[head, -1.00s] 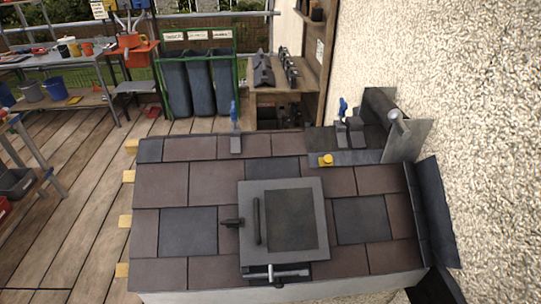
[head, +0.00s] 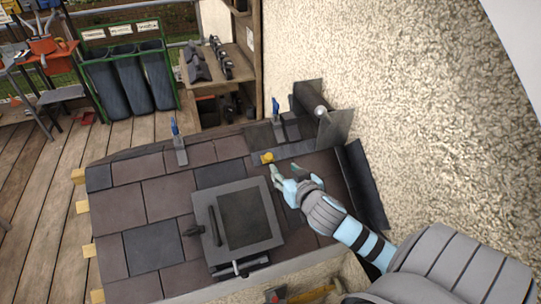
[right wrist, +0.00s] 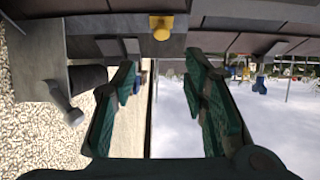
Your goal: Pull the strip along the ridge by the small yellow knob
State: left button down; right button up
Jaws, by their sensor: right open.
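The small yellow knob (head: 267,157) stands on the near end of a flat grey strip (head: 298,150) lying along the ridge at the top of the tiled roof. My right gripper (head: 286,171) is open and empty, just below and to the right of the knob, apart from it. In the right wrist view, which is upside down, the knob (right wrist: 161,27) shows at the top, beyond the gap between the two open green fingers (right wrist: 165,75). The strip (right wrist: 110,25) shows beside it. My left gripper is not in view.
Blue-handled clamps (head: 177,140) (head: 279,120) stand along the ridge. A roof window (head: 240,222) sits in the slope left of my right arm. A grey metal roll and flashing (head: 323,112) stand by the rough wall (head: 390,80) on the right.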

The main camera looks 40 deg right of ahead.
aim_at(269, 156)
jog(key=x, duration=1.3)
jog(key=shift+w+f, duration=0.2)
jog(key=shift+f, duration=0.05)
grip_shut()
